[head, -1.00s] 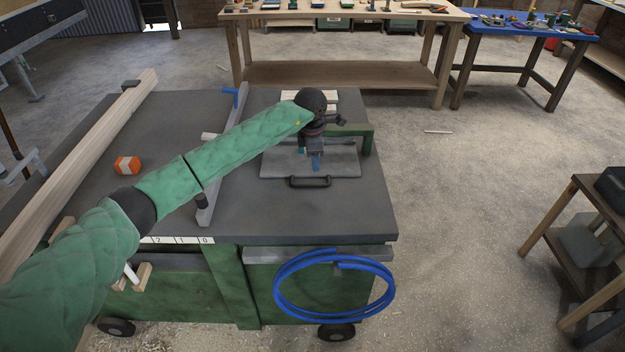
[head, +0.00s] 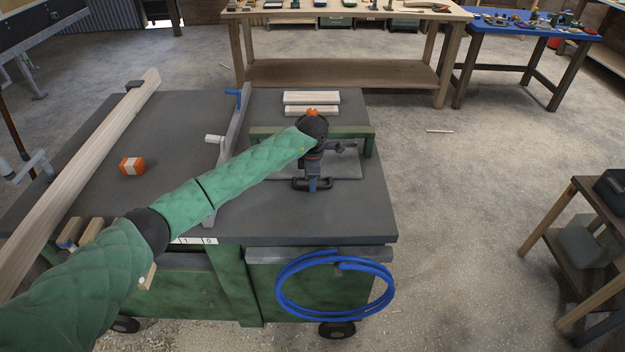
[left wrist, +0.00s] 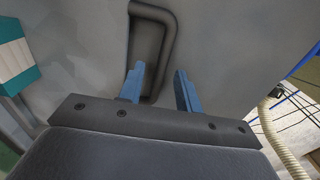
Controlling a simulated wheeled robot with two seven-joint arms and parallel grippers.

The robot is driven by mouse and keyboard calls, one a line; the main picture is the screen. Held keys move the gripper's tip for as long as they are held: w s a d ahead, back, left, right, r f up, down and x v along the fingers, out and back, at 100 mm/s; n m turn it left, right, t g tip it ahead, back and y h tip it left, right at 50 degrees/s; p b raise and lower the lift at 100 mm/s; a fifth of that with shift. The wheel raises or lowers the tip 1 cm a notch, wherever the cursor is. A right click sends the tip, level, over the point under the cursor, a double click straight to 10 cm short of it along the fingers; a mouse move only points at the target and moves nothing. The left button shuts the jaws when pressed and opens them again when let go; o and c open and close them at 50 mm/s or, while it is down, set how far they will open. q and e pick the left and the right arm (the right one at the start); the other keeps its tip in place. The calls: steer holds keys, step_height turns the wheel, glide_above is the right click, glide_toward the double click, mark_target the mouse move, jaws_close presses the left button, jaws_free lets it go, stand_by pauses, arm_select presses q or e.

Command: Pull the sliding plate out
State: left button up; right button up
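The sliding plate (head: 345,165) is a flat grey plate lying on the dark table top, partly under a green bridge frame. A dark U-shaped handle (head: 298,184) sits at its front edge. It also shows large in the left wrist view (left wrist: 169,38). My left gripper (head: 312,186) is over the handle, reaching down from the left. In the left wrist view its two blue fingers (left wrist: 159,88) stand apart, with part of the handle showing between them. Whether they touch it I cannot tell. My left arm hides part of the plate. My right gripper is not in view.
The green frame (head: 370,140) stands over the plate's back. Pale planks (head: 311,98) lie behind it. A grey fence bar (head: 237,115), a long wooden beam (head: 80,165) and an orange-white block (head: 132,166) are to the left. A blue hose coil (head: 283,300) hangs in front.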

arm_select(q)
steer(key=shift+f, duration=0.3)
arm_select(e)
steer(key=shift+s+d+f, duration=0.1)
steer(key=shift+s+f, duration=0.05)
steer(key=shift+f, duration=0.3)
arm_select(q)
jaws_close()
steer(key=shift+a, duration=0.1)
